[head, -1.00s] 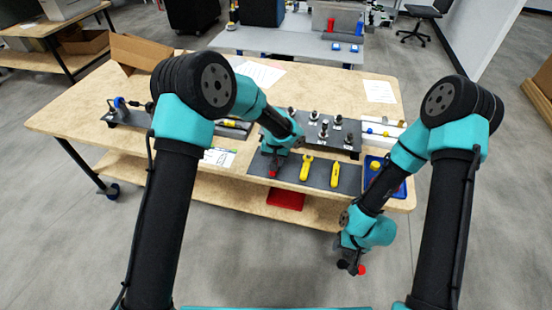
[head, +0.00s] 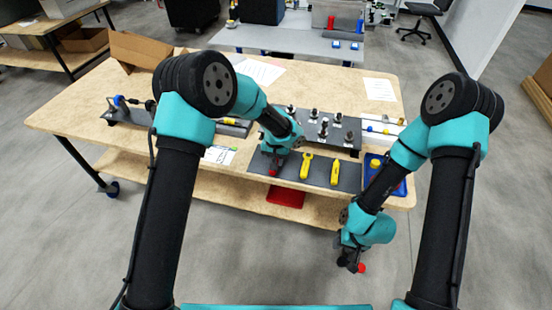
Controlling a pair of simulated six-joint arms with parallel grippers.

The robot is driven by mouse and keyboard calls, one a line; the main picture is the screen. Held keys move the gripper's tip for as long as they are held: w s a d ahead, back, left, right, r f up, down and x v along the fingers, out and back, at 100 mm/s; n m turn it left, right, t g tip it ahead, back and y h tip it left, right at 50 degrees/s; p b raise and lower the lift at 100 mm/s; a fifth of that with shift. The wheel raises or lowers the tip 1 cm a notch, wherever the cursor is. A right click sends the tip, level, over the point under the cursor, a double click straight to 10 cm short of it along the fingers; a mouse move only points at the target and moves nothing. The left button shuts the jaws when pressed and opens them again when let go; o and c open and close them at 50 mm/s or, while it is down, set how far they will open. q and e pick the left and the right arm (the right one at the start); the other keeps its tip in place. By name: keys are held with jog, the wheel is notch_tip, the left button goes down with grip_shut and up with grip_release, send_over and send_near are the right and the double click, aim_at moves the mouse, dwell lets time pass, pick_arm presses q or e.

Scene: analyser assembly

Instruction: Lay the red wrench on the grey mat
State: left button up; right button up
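The grey mat (head: 352,180) lies along the near edge of the wooden bench, with two yellow tools on it, one left (head: 305,167) and one right (head: 335,173). My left gripper (head: 273,167) points down over the left part of the mat. A small red piece, which looks like the red wrench (head: 272,172), shows right at its tip; most of it is hidden by the gripper. I cannot tell whether it touches the mat or whether the fingers are closed on it. My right gripper (head: 351,263) hangs in front of the bench, its fingers apart and empty, with red at one tip.
A dark rack with several upright pegs (head: 324,131) stands behind the mat. A blue tray (head: 400,187) holding a yellow piece is at the bench's right end. A red bin (head: 287,196) is on the lower shelf. The bench's left part has clear surface.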

pick_arm(q)
jog(key=o, duration=0.5)
jog(key=shift+r, duration=0.1)
notch_tip(320, 180, up, 17)
dwell(0.6)
jog(key=shift+r, duration=0.1)
dwell(0.4)
jog(key=shift+g+h, duration=0.4)
jog(key=shift+h, duration=0.4)
jog(key=s+a+f, duration=0.1)
jog(key=a+f, duration=0.1)
jog(key=f, duration=0.1)
jog(key=s+a+f, duration=0.1)
jog(key=f, duration=0.3)
jog(key=s+a+f, duration=0.1)
jog(key=a+f, duration=0.1)
jog(key=f, duration=0.2)
jog(key=shift+s+a, duration=0.25)
jog(key=shift+a, duration=0.1)
jog(key=s+a+f+n+h, duration=0.1)
jog(key=s+a+f+n, duration=0.1)
jog(key=s+a+f, duration=0.6)
jog(key=s+a+f+n+t+h, duration=0.1)
jog(key=s+a+f, duration=0.7)
jog(key=s, duration=0.8)
notch_tip(320, 180, down, 2)
jog(key=shift+a+f+n, duration=0.25)
jog(key=shift+n, duration=0.55)
